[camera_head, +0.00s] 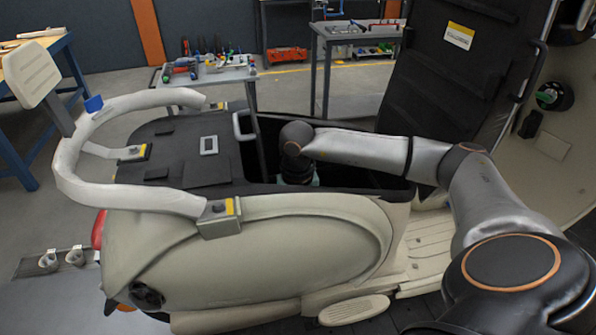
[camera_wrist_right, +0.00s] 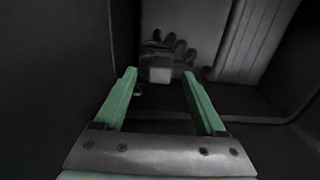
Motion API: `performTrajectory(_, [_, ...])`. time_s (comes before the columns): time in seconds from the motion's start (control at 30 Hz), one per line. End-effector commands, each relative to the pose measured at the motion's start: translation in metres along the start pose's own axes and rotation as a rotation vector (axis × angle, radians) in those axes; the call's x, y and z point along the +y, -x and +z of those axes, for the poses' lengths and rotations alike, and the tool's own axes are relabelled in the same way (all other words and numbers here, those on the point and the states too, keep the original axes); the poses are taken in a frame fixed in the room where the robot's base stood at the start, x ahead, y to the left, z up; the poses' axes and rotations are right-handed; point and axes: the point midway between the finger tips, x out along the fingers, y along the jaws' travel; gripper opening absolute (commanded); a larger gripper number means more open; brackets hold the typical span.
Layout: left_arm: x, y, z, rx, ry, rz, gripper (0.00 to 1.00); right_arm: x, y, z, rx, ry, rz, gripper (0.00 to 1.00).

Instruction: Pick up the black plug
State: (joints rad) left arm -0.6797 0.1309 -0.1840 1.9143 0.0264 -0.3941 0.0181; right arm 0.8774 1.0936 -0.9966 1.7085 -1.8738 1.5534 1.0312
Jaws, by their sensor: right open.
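My right arm reaches down into the open, dark compartment (camera_head: 350,172) of the cream scooter body, and its gripper is mostly hidden there in the head view. In the right wrist view the right gripper (camera_wrist_right: 160,74) is open, its two green fingers apart with nothing held between them. Ahead of the fingertips is a cluster of dark rounded shapes (camera_wrist_right: 168,43) with a small pale grey block (camera_wrist_right: 160,69) at its lower edge. The picture is too dark to tell whether the black plug is part of this cluster. My left gripper is not in view.
Dark compartment walls stand close on the left, and a ribbed grey panel (camera_wrist_right: 252,38) rises on the right. In the head view, a raised black lid (camera_head: 455,75) stands behind the compartment, and a curved cream rail (camera_head: 75,165) lies left. Tool tables stand behind.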

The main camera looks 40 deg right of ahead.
Motion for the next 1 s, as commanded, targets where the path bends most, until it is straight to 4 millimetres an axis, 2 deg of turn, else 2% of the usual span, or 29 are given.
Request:
performTrajectory(0.2, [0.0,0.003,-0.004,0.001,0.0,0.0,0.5,0.0,-0.022,-0.001,0.001,-0.001,0.0,0.72])
performTrajectory(0.43, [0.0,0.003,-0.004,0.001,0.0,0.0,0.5,0.0,-0.023,0.0,0.0,-0.001,0.0,0.72])
performTrajectory(1.0, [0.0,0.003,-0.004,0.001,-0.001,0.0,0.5,0.0,-0.023,0.0,-0.001,-0.001,0.0,0.08])
